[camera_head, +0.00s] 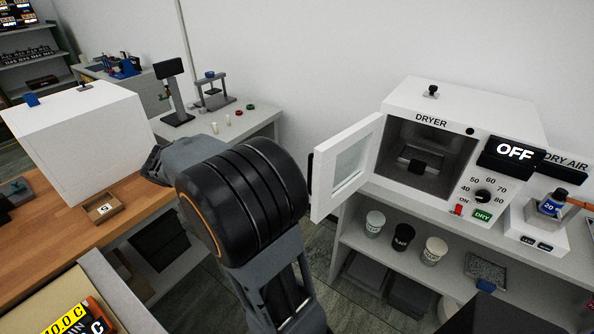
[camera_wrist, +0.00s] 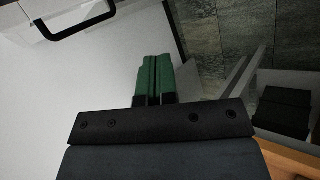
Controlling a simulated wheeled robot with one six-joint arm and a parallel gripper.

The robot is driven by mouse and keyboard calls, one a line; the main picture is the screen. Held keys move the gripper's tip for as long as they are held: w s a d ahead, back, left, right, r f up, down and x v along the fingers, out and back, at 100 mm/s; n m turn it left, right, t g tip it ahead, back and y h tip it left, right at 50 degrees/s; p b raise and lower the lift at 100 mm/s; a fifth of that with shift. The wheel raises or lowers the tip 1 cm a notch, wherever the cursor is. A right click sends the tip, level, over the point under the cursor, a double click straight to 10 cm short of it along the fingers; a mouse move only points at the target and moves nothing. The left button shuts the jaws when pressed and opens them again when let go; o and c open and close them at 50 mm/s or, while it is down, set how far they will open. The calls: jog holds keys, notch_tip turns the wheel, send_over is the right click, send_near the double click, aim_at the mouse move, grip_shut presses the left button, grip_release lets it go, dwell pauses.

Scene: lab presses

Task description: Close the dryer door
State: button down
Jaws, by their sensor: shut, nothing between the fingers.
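The white dryer (camera_head: 464,108) stands on a grey shelf unit at the right in the head view. Its door (camera_head: 328,165) stands open, swung out to the left of the dark chamber, with a small window and a dark handle at its free edge. A dark block sits inside the chamber. The display reads OFF. My gripper (camera_wrist: 153,60) shows its green fingers together and empty in the wrist view. In the head view my arm's big black joint hides most of it; it is left of the door, near the white box, and apart from the dryer.
A white box (camera_head: 75,140) stands on the wooden bench at the left. Several cups stand on the shelf below the dryer. In the wrist view, a black handle (camera_wrist: 80,22) on a white body is at top left. Floor shows between the benches.

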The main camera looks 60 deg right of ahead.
jog(key=w+d+f+m+g+h, duration=0.2)
jog(key=d+m+g+h, duration=0.15)
jog(key=d, duration=0.35)
jog(key=w+d+f+m+g+h, duration=0.1)
jog(key=w+d+m+g+h, duration=0.15)
jog(key=d+g, duration=0.4)
jog(key=s+d+t+p, duration=0.1)
jog(key=s+d+p, duration=0.3)
jog(key=s+d, duration=0.4)
jog(key=shift+s+n+t, duration=0.3)
jog(key=shift+s+n, duration=0.1)
jog(key=shift+s, duration=0.9)
jog(key=shift+d+f, duration=0.1)
jog(key=shift+f, duration=0.05)
